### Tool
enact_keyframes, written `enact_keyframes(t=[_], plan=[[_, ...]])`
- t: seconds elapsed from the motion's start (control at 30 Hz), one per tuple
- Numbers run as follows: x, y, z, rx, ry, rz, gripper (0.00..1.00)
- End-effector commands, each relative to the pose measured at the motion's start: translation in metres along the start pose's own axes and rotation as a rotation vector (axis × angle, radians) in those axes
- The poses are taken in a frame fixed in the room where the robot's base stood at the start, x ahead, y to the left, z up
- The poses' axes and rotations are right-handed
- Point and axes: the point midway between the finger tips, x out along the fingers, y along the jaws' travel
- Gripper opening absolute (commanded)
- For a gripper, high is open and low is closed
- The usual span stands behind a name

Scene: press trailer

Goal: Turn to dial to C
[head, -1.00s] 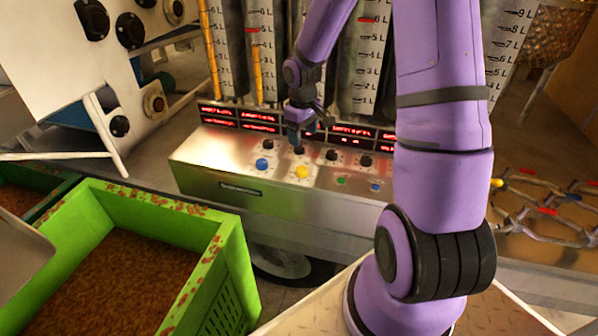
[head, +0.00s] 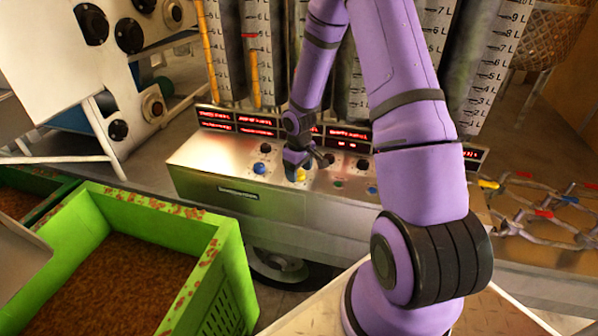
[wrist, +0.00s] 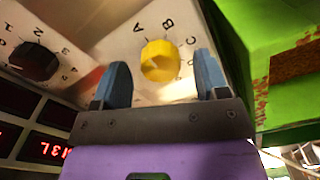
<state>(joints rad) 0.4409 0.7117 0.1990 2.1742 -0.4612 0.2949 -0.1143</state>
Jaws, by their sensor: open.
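The yellow dial (wrist: 160,62) sits on the metal control panel (wrist: 185,18) in the wrist view, with the letters A, B and C printed around it. In the head view the yellow dial (head: 301,175) is partly hidden behind my gripper (head: 296,163). My gripper (wrist: 160,75) is open, with one blue finger on each side of the dial. I cannot tell whether either finger touches it. The dial's exact pointing is hard to read.
A black dial (wrist: 34,62) with small markings is on the same panel. A blue button (head: 259,168) lies left of the yellow dial. Red displays (head: 235,122) and tall measuring tubes stand behind. A green crate (head: 225,265) stands at front left.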

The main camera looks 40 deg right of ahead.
Motion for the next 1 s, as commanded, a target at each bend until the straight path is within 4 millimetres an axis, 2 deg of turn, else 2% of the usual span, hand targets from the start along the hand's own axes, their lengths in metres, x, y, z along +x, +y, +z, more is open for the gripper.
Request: enact_keyframes(t=[0.37,0.47,0.6,1.0], plan=[[0.0062,-0.0004,-0.0001,-0.002,0.001,0.000,0.67],[0.0062,-0.0004,-0.0001,-0.001,0.000,0.000,0.49],[0.0061,-0.0004,0.0000,-0.001,0.000,0.000,0.18],[0.0059,-0.0005,-0.0002,0.062,0.000,0.000,0.18]])
